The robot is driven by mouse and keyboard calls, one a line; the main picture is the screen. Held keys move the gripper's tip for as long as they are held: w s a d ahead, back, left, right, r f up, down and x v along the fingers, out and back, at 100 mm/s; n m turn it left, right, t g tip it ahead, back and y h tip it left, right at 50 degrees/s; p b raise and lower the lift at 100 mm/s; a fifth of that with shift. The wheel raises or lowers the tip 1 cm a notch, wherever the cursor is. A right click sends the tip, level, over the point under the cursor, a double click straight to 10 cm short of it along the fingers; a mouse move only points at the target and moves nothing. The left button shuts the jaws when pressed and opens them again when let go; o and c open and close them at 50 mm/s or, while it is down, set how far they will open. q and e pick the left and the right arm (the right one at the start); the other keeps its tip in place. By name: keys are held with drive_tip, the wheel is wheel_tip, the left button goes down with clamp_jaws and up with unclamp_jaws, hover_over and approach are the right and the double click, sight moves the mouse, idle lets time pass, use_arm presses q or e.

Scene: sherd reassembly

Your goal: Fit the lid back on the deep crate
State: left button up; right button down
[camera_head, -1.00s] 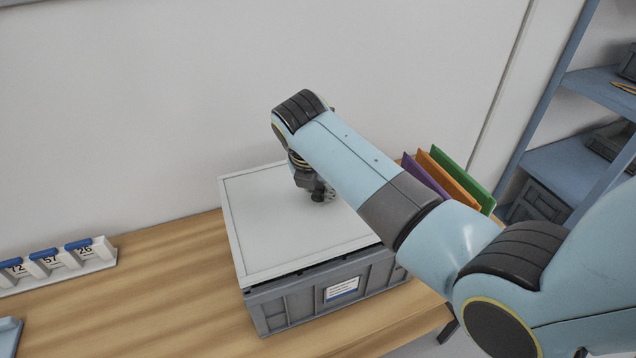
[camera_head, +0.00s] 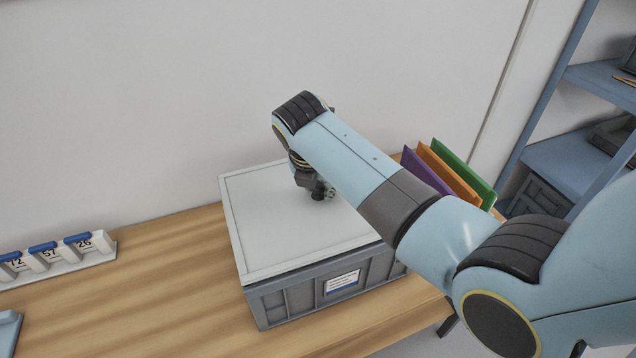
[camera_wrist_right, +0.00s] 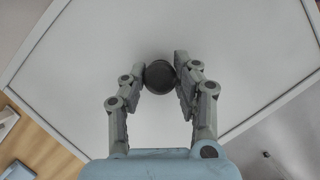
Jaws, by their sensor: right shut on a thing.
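The white lid (camera_head: 270,235) lies over the top of the grey deep crate (camera_head: 300,301) on the wooden table. My right gripper (camera_head: 321,195) is above the lid's middle. In the right wrist view my right gripper (camera_wrist_right: 160,78) is shut on a round dark knob (camera_wrist_right: 159,77) on the lid (camera_wrist_right: 240,50). My right arm hides part of the lid and crate. My left gripper is out of view.
Purple, orange and green folders (camera_head: 452,175) stand right of the crate. A rack with blue-topped numbered tags (camera_head: 50,258) sits at the left. A blue shelf unit (camera_head: 560,160) stands at the right. The table (camera_head: 170,290) left of the crate is clear.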

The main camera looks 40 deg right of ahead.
drive_tip(key=shift+f, duration=0.15)
drive_tip(key=shift+f, duration=0.55)
drive_tip(key=c, duration=0.9)
unclamp_jaws()
drive_tip(key=v, duration=1.2)
